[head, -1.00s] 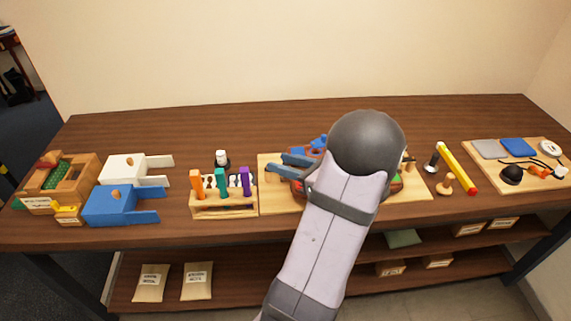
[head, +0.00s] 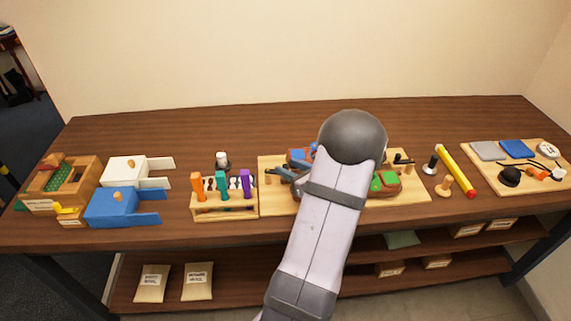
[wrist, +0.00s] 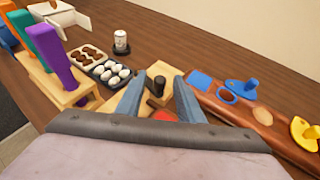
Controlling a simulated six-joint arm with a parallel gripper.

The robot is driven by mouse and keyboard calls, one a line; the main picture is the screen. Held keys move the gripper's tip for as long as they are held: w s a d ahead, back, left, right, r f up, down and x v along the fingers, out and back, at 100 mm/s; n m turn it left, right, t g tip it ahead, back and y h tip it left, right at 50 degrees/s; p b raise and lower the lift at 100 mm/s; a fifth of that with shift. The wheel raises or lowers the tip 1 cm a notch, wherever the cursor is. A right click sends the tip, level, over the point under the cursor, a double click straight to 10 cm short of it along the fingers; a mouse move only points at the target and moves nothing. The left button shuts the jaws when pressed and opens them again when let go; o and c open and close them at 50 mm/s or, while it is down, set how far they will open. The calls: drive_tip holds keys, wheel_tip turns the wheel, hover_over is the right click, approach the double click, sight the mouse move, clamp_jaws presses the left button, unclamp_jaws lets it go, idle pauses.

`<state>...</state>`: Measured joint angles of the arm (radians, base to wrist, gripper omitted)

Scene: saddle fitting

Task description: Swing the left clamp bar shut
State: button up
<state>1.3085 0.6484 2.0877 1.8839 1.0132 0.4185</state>
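In the wrist view, my gripper (wrist: 158,96) is open, with its two blue-grey fingers apart. Between them show a dark upright knob (wrist: 157,82) and a bit of red (wrist: 163,115), which seem to be the left clamp; its bar is mostly hidden and its angle cannot be told. In the head view, my gripper (head: 285,177) is over the left part of the wooden board (head: 268,203), beside a small wooden post (head: 270,175). The brown workpiece (wrist: 265,118) with blue parts lies right of the fingers in the wrist view. My arm hides its middle in the head view.
Left of the board stands a rack (head: 225,208) with orange, teal and purple handles. A dark clamp (head: 403,160) is at the board's right. Further right are a yellow tube (head: 455,170) and a tray (head: 480,175).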

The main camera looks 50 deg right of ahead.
drive_tip(key=shift+x, duration=1.2)
drive_tip(key=shift+c, duration=0.3)
clamp_jaws()
drive_tip(key=shift+w+d+r+n+y, duration=0.1)
drive_tip(key=shift+w+d+n+y, duration=0.2)
drive_tip(key=shift+n+y, duration=0.45)
drive_tip(key=shift+t, duration=0.3)
drive_tip(key=shift+o, duration=0.3)
unclamp_jaws()
drive_tip(key=shift+s, duration=0.1)
drive_tip(key=shift+b+v, duration=0.85)
drive_tip(key=shift+v, duration=2.75)
